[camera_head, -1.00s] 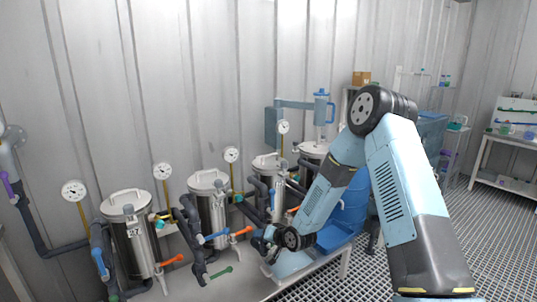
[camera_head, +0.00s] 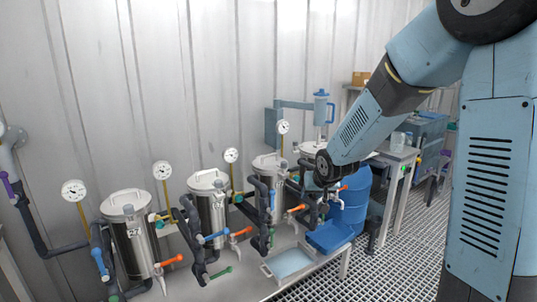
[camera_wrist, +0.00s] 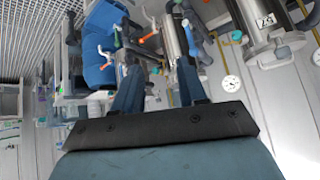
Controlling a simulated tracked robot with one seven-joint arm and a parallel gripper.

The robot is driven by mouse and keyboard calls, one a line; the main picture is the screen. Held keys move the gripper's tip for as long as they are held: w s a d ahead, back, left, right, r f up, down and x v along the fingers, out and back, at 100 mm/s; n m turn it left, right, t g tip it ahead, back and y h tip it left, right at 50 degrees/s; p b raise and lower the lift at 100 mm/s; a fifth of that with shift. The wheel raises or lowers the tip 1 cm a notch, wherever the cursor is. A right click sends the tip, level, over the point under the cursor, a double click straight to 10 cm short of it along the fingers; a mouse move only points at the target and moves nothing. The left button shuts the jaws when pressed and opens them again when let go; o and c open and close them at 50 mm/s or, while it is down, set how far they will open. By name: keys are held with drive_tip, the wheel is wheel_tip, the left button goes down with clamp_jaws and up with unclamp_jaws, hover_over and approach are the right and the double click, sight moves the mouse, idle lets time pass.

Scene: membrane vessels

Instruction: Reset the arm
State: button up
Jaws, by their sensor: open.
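My gripper (camera_wrist: 157,68) shows in the wrist view with its two fingers apart and nothing held between them. In the head view my arm comes in from the right, and its wrist end hangs in front of the rightmost steel vessels, above the bench. The fingers are hard to make out there against the dark pipes. The wrist view is rolled over, with vessels, valves and the blue container beyond the fingers.
Steel vessels (camera_head: 133,242) with dark pipes and coloured valve handles line the bench (camera_head: 240,287) along the wall. A blue tray (camera_head: 292,263) lies near its right end. A blue container (camera_head: 352,203) stands close to my wrist. Grated floor (camera_head: 405,255) is open at right.

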drive_tip(key=s+d+r, duration=0.3)
drive_tip(key=s+r, duration=0.2)
drive_tip(key=s, duration=0.5)
drive_tip(key=s+d+r+g+h, duration=0.1)
drive_tip(key=s+d+r, duration=0.2)
drive_tip(key=s, duration=0.8)
drive_tip(key=s+d+r+m+g, duration=0.1)
drive_tip(key=s+d+r, duration=0.2)
drive_tip(key=s+r, duration=0.3)
drive_tip(key=s, duration=0.4)
drive_tip(key=shift+s+d+r+h, duration=0.25)
drive_tip(key=shift+d+r+h, duration=0.05)
drive_tip(key=shift+d, duration=0.1)
